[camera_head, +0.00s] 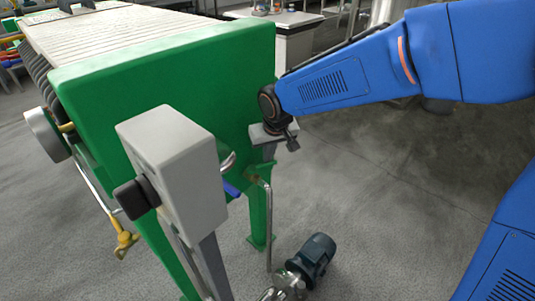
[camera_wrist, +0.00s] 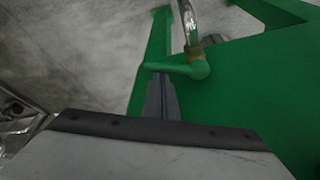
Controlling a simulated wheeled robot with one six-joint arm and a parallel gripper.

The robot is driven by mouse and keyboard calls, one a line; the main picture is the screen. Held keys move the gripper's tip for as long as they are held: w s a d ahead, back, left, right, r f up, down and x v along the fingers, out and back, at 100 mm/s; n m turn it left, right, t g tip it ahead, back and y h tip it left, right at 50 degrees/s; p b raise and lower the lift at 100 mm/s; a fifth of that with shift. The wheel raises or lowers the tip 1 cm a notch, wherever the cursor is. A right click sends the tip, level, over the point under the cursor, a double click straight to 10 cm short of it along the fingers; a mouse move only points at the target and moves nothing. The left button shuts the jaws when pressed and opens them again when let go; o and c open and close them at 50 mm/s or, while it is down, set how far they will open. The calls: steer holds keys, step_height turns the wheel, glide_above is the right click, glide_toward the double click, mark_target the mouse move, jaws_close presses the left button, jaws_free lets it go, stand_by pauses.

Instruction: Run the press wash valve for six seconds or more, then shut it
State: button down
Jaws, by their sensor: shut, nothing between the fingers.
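My gripper (camera_head: 268,158) hangs at the end of my blue arm, beside the right end of the green press (camera_head: 170,75), fingers pointing down. It is shut and empty. A small blue part (camera_head: 232,188), perhaps a valve handle, shows low behind the grey box. A yellow valve-like handle (camera_head: 125,241) hangs at lower left. No label shows which is the press wash valve, or whether it is open.
A grey box (camera_head: 175,165) with a black knob (camera_head: 137,197) stands on a post before the press. A dark motor pump (camera_head: 312,258) sits on the floor below. A white bench (camera_head: 275,38) stands behind. Open floor (camera_head: 400,190) lies to the right.

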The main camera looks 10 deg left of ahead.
mark_target(271, 163)
steer(key=shift+s+d+m, duration=0.15)
steer(key=shift+m, duration=0.15)
steer(key=s+m, duration=0.1)
steer(key=m, duration=0.1)
steer(key=d+m+h, duration=0.1)
steer(key=m, duration=0.1)
steer(key=shift+s+t+h, duration=0.3)
steer(key=shift+s, duration=0.1)
steer(key=m, duration=0.1)
steer(key=s+m+h, duration=0.1)
steer(key=m, duration=0.1)
steer(key=shift+s+d, duration=0.2)
steer(key=shift+s, duration=0.1)
steer(key=shift+s+m, duration=0.15)
steer(key=shift+m, duration=0.15)
steer(key=shift+s, duration=0.65)
